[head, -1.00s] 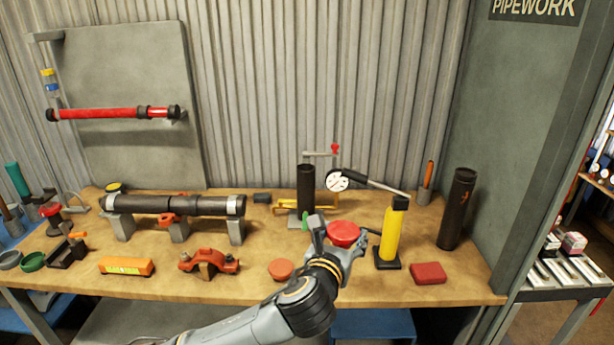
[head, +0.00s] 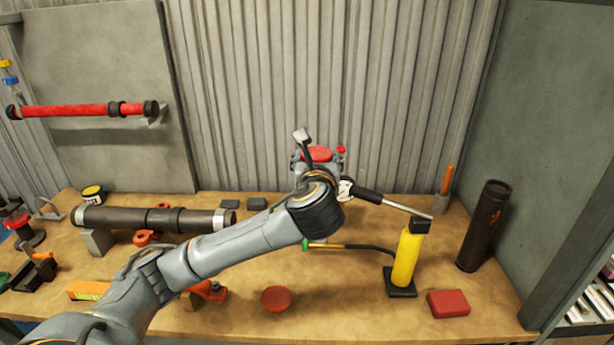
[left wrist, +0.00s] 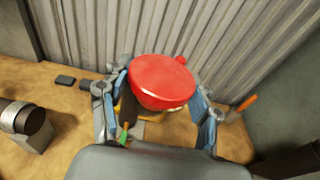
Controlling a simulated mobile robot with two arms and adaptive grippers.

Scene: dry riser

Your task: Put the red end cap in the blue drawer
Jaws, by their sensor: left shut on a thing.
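The red end cap (head: 317,153) is a round, bright red cap. My left gripper (head: 319,160) is shut on it and holds it up in front of the corrugated wall, above the back of the bench. In the left wrist view the cap (left wrist: 162,80) sits between the two fingers of the gripper (left wrist: 158,96), its broad face turned to the camera. The blue drawer does not show in either current view. My right gripper is out of view.
The wooden bench (head: 370,310) holds a dark pipe on supports (head: 150,219), a yellow hand pump (head: 407,257), a dark upright tube (head: 484,225), a red block (head: 448,303) and an orange-red disc (head: 277,298).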

